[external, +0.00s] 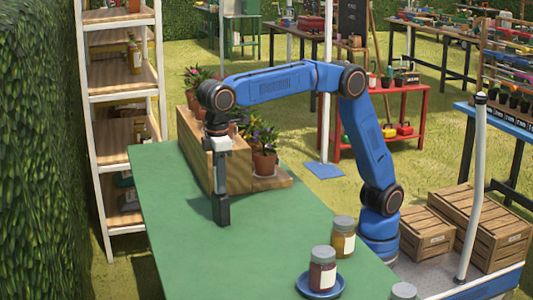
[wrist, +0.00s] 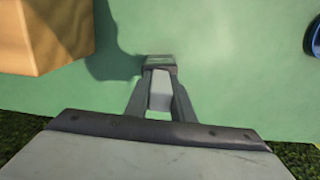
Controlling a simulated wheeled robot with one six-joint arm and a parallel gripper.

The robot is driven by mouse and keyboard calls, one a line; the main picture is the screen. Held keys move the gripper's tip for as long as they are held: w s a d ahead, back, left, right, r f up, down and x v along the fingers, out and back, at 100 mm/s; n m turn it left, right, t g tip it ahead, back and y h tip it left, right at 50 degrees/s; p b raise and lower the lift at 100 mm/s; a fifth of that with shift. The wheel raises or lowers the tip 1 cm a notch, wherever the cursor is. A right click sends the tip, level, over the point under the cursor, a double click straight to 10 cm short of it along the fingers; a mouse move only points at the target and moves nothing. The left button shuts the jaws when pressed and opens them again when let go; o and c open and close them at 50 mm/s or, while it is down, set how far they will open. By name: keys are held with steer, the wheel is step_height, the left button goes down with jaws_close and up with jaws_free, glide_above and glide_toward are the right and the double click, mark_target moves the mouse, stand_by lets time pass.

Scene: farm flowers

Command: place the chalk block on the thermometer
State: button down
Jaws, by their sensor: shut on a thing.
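My gripper (external: 221,215) points straight down over the green table, its dark fingertips at or just above the surface. In the wrist view, my gripper (wrist: 160,66) has its fingers close together around a pale grey-white piece, which looks like the chalk block (wrist: 159,92). The fingers hide part of it. In the external view the block cannot be made out. I cannot pick out a thermometer in either view; whether it is under or behind the fingers I cannot tell.
The green table (external: 175,200) is clear around my gripper. A wooden box (external: 194,150) and potted flowers (external: 263,150) stand behind it. A jar stands on a blue saucer (external: 306,291), with another jar (external: 343,237) beside it, front right. A shelf (external: 122,92) stands left.

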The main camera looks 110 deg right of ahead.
steer(key=shift+f, duration=0.2)
steer(key=c, duration=1.5)
jaws_free()
steer(key=shift+c, duration=0.2)
